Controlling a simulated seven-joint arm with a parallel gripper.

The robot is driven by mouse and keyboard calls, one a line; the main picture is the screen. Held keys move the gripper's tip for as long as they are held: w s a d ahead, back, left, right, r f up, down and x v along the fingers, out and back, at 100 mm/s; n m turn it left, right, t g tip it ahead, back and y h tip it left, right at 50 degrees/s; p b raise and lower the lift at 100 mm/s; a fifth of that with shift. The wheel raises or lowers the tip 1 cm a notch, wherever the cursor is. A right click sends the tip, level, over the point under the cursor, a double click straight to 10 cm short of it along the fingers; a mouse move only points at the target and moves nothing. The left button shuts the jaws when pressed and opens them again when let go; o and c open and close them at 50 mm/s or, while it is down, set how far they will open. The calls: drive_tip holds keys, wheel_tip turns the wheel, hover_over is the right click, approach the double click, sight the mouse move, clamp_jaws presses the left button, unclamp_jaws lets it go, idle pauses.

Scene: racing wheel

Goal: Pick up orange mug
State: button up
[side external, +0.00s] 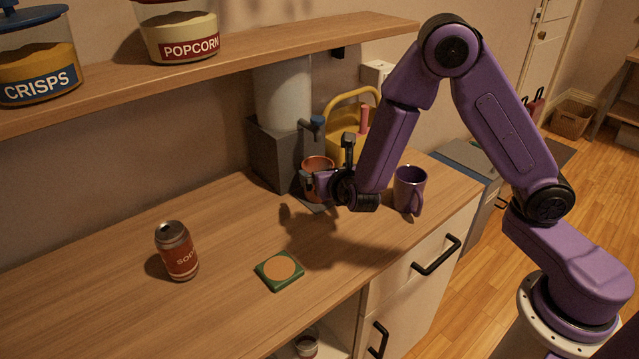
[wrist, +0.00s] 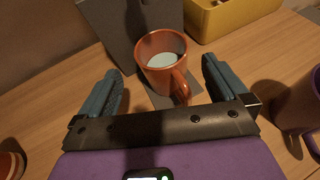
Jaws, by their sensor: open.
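The orange mug (wrist: 158,50) stands upright on a dark base plate in front of the grey dispenser, with its handle toward my gripper and something pale inside. In the side external view the orange mug (side external: 318,166) is partly hidden behind my gripper (side external: 325,168). In the wrist view my gripper (wrist: 165,88) is open and empty, its two fingers apart on either side of the mug's line. The mug is just ahead of the fingertips; I cannot tell whether anything touches.
A purple mug (side external: 409,190) stands close on the right. The grey dispenser (side external: 275,150) and a yellow caddy (side external: 352,120) are behind. A soda can (side external: 177,251) and a green coaster (side external: 279,270) are on the counter's left and front. A shelf (side external: 250,50) hangs above.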

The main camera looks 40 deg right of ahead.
sight(314, 163)
drive_tip(key=shift+x, duration=2.9)
drive_tip(key=shift+d, duration=0.1)
drive_tip(key=c, duration=1.8)
drive_tip(key=shift+r, duration=0.2)
